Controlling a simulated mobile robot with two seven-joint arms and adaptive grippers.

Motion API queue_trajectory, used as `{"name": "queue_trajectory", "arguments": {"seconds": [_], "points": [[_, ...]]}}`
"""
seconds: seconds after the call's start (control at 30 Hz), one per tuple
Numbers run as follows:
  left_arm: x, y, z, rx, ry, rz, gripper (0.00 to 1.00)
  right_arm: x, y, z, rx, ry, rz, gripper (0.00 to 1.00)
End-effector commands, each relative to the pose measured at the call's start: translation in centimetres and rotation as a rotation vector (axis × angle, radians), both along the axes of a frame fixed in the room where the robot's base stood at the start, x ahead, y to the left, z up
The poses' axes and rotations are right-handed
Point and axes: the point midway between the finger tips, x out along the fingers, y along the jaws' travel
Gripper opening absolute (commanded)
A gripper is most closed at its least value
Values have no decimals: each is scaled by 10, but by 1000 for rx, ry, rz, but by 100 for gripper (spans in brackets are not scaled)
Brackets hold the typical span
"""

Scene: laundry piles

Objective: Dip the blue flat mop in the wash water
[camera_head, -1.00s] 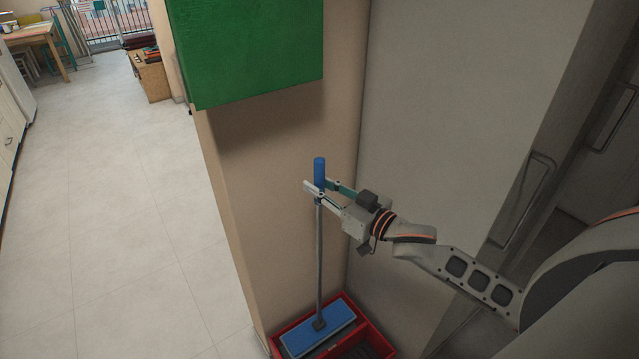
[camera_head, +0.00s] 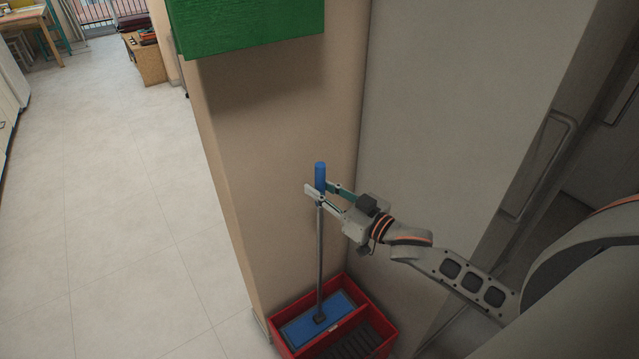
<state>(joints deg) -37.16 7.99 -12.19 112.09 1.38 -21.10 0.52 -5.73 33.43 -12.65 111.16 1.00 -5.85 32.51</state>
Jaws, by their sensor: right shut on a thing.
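The blue flat mop (camera_head: 319,262) stands nearly upright, with a grey pole, a blue grip at the top and a flat blue head (camera_head: 296,333). My right gripper (camera_head: 322,190) is shut on the mop's pole at the blue grip. The mop head is over or inside the left compartment of a red bucket (camera_head: 390,325) on the floor; I cannot tell its exact depth. Blue shows around the head, but I cannot tell water from mop. The bucket's right compartment has a dark ribbed surface. My left gripper is not in view.
A beige wall (camera_head: 265,180) stands right behind the bucket, with a green box-like panel (camera_head: 245,25) above. A grey cabinet (camera_head: 440,120) is on the right. Open tiled floor (camera_head: 120,200) lies to the left, with a wooden table and stool far back.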

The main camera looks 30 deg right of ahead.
Motion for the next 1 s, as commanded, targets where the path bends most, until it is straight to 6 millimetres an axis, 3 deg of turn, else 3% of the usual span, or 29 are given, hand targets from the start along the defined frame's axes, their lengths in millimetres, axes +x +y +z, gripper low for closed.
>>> {"name": "queue_trajectory", "arguments": {"seconds": [0.2,0.5,1.0], "points": [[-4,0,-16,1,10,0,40,0,0,-25,-1,-1,-1,0],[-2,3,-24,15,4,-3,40,1,0,-53,0,-2,-1,0],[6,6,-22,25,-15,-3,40,1,0,-67,-1,-6,0,0]]}}
